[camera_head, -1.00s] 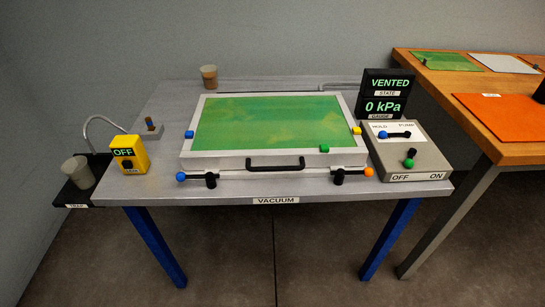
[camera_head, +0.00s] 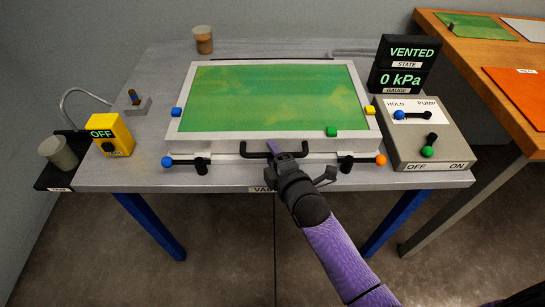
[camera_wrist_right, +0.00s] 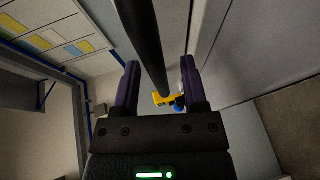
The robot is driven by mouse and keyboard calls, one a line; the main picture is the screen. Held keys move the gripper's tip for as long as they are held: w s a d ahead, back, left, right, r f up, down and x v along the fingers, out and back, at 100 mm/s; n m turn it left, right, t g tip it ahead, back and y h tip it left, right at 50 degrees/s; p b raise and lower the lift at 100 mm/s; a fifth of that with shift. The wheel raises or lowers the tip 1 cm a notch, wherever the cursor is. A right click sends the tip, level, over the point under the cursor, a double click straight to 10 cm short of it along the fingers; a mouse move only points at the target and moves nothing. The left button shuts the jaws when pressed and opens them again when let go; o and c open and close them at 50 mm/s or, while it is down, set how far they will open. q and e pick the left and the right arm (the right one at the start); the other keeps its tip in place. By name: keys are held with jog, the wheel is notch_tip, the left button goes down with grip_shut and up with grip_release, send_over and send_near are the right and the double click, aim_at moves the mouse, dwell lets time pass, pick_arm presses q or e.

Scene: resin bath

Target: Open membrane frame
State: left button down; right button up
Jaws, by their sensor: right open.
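The membrane frame (camera_head: 215,136) is a pale frame around a green sheet and lies flat and closed on its base on the grey table. A black bar handle (camera_head: 250,155) is on its front side. My right gripper (camera_head: 275,149) is at the handle with its jaws open. In the right wrist view the black handle (camera_wrist_right: 148,45) runs between the two purple fingers of the right gripper (camera_wrist_right: 159,70), with a gap visible on each side. A latch with a blue ball (camera_head: 168,161) and one with an orange ball (camera_head: 380,159) point outward. My left gripper is out of view.
The display (camera_head: 405,65) reads VENTED and 0 kPa. A control box (camera_head: 440,150) with levers stands to the right. A yellow switch box (camera_head: 110,135) reading OFF and a grey cup (camera_head: 58,152) are at the left. Another cup (camera_head: 203,40) stands at the back.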

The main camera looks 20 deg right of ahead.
jog(key=shift+w, duration=0.2)
grip_shut()
dwell(1.3)
